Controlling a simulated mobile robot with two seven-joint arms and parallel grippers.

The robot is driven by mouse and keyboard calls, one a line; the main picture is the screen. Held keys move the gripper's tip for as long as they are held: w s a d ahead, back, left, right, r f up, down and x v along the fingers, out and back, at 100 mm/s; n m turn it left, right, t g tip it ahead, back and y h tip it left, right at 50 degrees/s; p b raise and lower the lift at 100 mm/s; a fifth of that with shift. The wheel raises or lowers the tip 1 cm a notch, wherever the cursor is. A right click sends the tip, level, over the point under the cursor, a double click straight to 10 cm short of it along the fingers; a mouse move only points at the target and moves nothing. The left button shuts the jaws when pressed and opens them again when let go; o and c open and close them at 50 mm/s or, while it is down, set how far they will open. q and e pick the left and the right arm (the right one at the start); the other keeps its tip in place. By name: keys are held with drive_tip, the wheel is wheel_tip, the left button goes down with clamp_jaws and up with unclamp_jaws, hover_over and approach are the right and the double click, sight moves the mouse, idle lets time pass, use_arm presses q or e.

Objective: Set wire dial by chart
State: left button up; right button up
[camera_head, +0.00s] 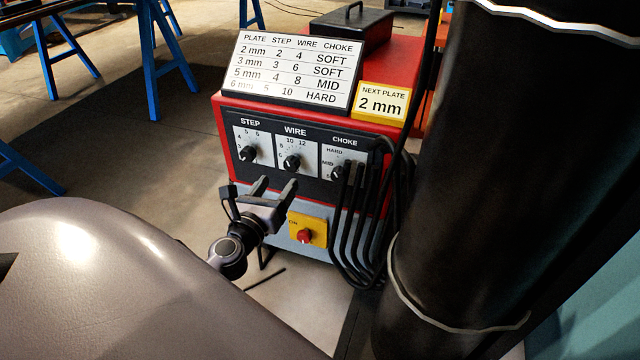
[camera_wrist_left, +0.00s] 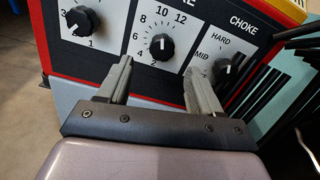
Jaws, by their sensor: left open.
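The wire dial (camera_head: 292,162) is the middle of three black knobs on the welding machine's front panel. In the left wrist view the wire dial (camera_wrist_left: 162,46) shows a white mark near its top; its exact setting is hard to read. The chart (camera_head: 293,68) on top gives wire 4, step 2 and SOFT for 2 mm. The yellow card (camera_head: 381,103) reads "NEXT PLATE 2 mm". My left gripper (camera_head: 276,187) is open and empty, just below and in front of the wire dial. In the left wrist view its fingers (camera_wrist_left: 160,70) point toward that dial, apart from it.
The step dial (camera_head: 248,154) is left of the wire dial, and the choke dial (camera_head: 337,172) right. Black cables (camera_head: 352,225) hang at the panel's right side. A red switch (camera_head: 305,236) on a yellow plate is below. Blue trestles (camera_head: 150,50) stand at back left.

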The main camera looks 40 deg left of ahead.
sight(290, 169)
use_arm(q)
drive_tip(key=shift+m, duration=0.3)
drive_tip(key=shift+x, duration=3.75)
drive_tip(key=shift+d+f, duration=0.1)
drive_tip(key=shift+d, duration=0.05)
drive_tip(key=c, duration=1)
